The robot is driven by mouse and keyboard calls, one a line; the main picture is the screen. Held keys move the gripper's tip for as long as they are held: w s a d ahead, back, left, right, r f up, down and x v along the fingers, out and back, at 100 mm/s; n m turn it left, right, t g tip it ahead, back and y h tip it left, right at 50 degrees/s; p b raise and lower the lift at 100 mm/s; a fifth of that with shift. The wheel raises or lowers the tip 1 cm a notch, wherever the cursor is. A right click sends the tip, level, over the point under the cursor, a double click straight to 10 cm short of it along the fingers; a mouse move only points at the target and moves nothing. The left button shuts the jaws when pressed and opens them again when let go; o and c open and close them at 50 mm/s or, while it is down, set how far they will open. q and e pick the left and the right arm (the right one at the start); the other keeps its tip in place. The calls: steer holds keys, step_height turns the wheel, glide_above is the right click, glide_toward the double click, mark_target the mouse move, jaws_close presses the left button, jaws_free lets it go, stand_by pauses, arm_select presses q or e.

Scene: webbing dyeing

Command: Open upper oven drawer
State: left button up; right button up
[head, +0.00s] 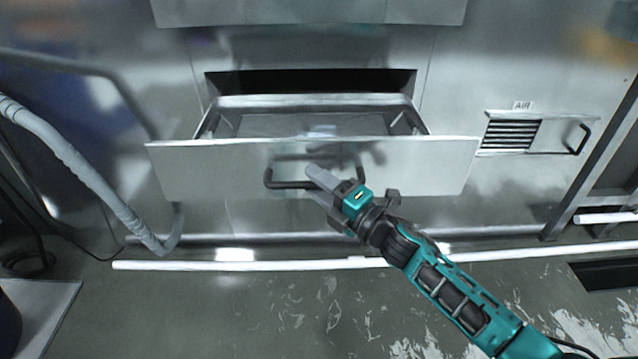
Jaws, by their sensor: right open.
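The oven drawer (215,170) is a wide steel drawer, pulled out of the oven front so its inside (285,124) shows from above. A dark bar handle (287,184) is on its front panel. My right gripper (316,178) is at the handle's middle, its grey fingers overlapping the handle in the picture. It is open; whether the fingers touch the bar I cannot tell. My left gripper is not in view.
Another steel front (310,12) juts out above the drawer. A vent panel marked AIR (512,134) is at the right. A pale hose (70,155) hangs at the left. A white floor pipe (235,265) runs below the oven. The floor in front is clear.

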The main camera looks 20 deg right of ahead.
steer(key=shift+s, duration=0.1)
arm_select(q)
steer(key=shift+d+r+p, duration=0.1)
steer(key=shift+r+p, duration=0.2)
arm_select(e)
steer(key=v, duration=1.2)
steer(key=shift+s+d, duration=0.25)
steer(key=shift+s, duration=0.05)
arm_select(q)
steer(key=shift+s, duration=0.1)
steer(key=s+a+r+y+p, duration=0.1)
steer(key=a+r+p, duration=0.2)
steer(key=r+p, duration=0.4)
steer(key=p, duration=0.5)
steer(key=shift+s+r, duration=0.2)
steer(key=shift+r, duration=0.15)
arm_select(e)
steer(key=s+a+f+m+g+h, duration=0.2)
steer(key=s+m, duration=0.4)
steer(key=m, duration=0.5)
steer(key=s+a+f+m+g+h, duration=0.3)
steer(key=s+m+g+h, duration=0.1)
steer(key=m, duration=0.7)
steer(key=s+h, duration=0.1)
steer(key=s, duration=0.1)
steer(key=shift+s+m+h, duration=0.3)
steer(key=shift+m, duration=0.1)
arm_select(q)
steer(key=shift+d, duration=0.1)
